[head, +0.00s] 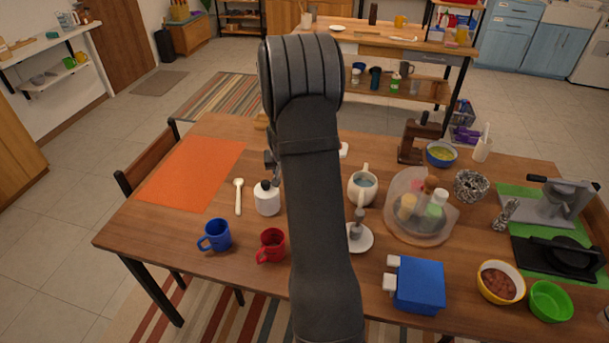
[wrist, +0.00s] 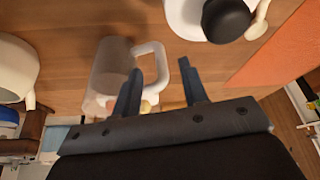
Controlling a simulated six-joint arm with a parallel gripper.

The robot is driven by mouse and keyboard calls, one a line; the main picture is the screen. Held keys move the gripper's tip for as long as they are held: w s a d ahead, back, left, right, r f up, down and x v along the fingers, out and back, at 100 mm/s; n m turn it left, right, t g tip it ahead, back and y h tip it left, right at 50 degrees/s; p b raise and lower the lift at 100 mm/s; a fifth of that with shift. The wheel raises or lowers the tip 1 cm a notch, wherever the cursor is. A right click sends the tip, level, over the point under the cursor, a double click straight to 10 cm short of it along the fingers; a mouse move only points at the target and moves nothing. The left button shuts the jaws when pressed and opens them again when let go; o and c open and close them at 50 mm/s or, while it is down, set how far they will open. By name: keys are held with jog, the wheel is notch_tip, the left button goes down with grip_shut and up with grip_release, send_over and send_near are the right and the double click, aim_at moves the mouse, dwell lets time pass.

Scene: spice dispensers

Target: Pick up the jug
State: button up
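The jug (wrist: 109,67) is a greyish, see-through vessel with a pale loop handle, seen in the wrist view on the wooden table. In the head view it is mostly hidden behind my arm; a small white piece (head: 343,150) beside the arm may be part of it. My gripper (wrist: 160,66) is open, its two dark fingers apart. In the wrist view the outer side of the handle appears between the fingertips, with the left finger overlapping the handle's near side. I cannot tell whether the fingers touch it. In the head view my gripper is mostly hidden by my arm.
A white jar with a black top (head: 267,198) stands close by, with a pale spoon (head: 239,196) beside it. A white teapot (head: 363,186) stands right of my arm. An orange mat (head: 192,172) lies bare at the left. Blue (head: 215,235) and red (head: 271,245) mugs stand nearer the front.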

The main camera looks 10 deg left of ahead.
jog(key=shift+w+x, duration=0.2)
jog(key=shift+x, duration=1.05)
jog(key=shift+w+x, duration=0.2)
jog(key=shift+x, duration=1)
jog(key=shift+a+r, duration=0.15)
jog(key=shift+r, duration=0.05)
grip_shut()
